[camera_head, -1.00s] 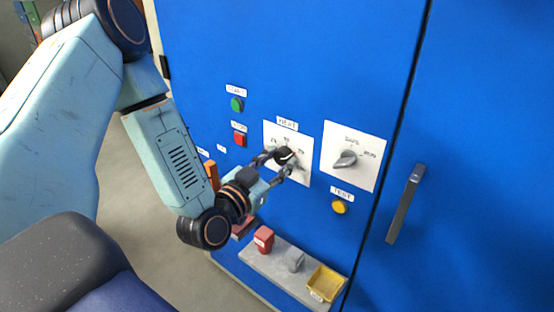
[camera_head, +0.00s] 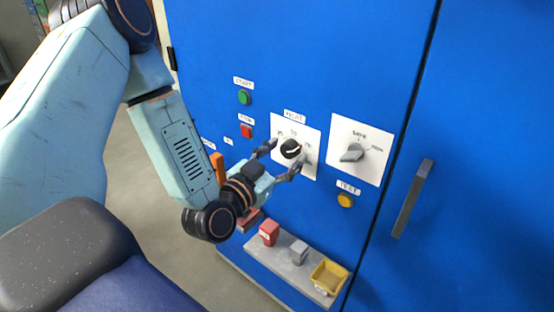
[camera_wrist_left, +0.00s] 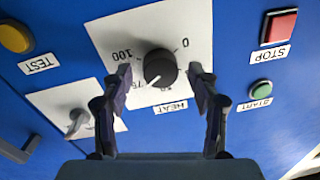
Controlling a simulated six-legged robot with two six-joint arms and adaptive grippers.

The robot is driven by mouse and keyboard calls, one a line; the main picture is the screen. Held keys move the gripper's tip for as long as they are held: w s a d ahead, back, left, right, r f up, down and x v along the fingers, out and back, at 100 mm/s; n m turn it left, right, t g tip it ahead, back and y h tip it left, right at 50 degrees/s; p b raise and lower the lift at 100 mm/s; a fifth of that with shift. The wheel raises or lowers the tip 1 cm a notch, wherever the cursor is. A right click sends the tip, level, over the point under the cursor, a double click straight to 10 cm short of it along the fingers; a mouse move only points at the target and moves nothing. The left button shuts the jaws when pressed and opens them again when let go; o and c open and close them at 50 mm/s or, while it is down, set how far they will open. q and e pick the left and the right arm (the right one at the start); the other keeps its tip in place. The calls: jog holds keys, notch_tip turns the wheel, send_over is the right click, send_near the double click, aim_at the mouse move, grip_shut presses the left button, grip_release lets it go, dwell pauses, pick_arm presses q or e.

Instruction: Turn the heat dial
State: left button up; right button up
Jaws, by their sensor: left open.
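The heat dial (camera_head: 290,148) is a round black knob with a white mark on a white plate (camera_head: 312,134) on the blue cabinet. In the left wrist view the dial (camera_wrist_left: 160,68) shows upside down, with its mark toward the HEAT label, near 75. My left gripper (camera_head: 279,158) is open in front of the dial. In the left wrist view its two fingers (camera_wrist_left: 160,80) stand one on each side of the knob, with a gap on both sides. My right gripper is not in view.
A grey selector switch (camera_head: 352,153) is right of the dial, above a yellow TEST button (camera_head: 345,201). Green start (camera_head: 244,97) and red stop (camera_head: 246,131) buttons are left. A shelf below holds a red block (camera_head: 269,232), a grey block (camera_head: 299,251) and a yellow tray (camera_head: 343,272).

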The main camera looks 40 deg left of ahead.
pick_arm(q)
jog(key=s, duration=0.7)
dwell(0.3)
jog(key=shift+s, duration=0.1)
dwell(0.4)
jog(key=s+d+f+n+g+h, duration=0.1)
jog(key=s+d+f+n+g, duration=0.15)
jog(key=f, duration=0.25)
jog(key=s+d+f+n+g, duration=0.1)
jog(key=f+g, duration=0.3)
jog(key=f, duration=0.1)
jog(key=s+d+f+n+g+h, duration=0.1)
jog(key=s+d+f+n+g, duration=0.15)
jog(key=f, duration=0.25)
jog(key=s+d+f+m+g+y, duration=0.1)
jog(key=s+f+g, duration=0.3)
jog(key=s, duration=0.5)
jog(key=s+d+f+m+g+y, duration=0.1)
jog(key=s+f+m+g, duration=0.1)
jog(key=s+f+g, duration=0.3)
jog(key=s+f, duration=0.2)
jog(key=s, duration=0.2)
jog(key=shift+f, duration=0.3)
